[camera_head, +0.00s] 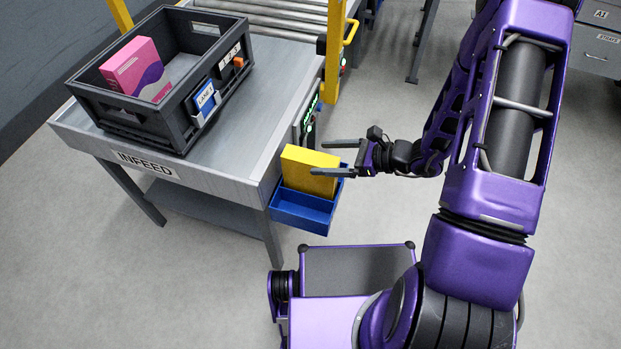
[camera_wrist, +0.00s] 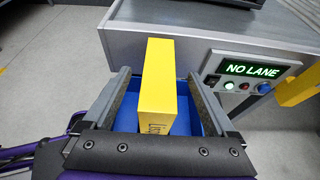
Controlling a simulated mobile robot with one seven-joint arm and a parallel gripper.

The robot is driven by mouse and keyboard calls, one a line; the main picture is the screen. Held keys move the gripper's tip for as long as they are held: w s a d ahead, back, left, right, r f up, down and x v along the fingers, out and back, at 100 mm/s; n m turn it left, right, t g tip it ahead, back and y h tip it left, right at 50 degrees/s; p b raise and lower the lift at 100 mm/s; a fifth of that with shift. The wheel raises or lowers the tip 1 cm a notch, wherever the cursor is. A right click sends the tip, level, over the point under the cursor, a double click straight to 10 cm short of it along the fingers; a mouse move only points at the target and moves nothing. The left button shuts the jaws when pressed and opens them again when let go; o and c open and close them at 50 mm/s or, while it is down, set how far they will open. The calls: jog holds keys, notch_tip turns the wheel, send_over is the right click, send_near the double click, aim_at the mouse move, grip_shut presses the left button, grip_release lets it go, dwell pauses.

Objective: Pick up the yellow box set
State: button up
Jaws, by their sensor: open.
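The yellow box (camera_head: 308,168) stands in a small blue bin (camera_head: 303,210) fixed at the end of the infeed table. In the wrist view the yellow box (camera_wrist: 158,85) rises between my two fingers, and the blue bin (camera_wrist: 182,122) shows around it. My gripper (camera_head: 322,157) reaches in from the right with its fingers apart, one on each side of the box. In the wrist view my gripper (camera_wrist: 158,80) is open, with a gap between each finger and the box. The box's lower part is hidden by the bin and gripper body.
The infeed table (camera_head: 235,150) carries a dark grey crate (camera_head: 135,115) holding a pink box (camera_head: 136,68). A panel (camera_wrist: 252,72) reading "NO LANE" is right of the bin. A yellow post (camera_head: 334,50) and roller conveyor (camera_head: 280,15) stand behind. The floor right of the bin is clear.

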aim_at(314, 158)
jog(key=x, duration=0.4)
jog(key=shift+a+f, duration=0.15)
jog(key=shift+a, duration=0.15)
grip_shut()
jog(key=shift+w, duration=0.1)
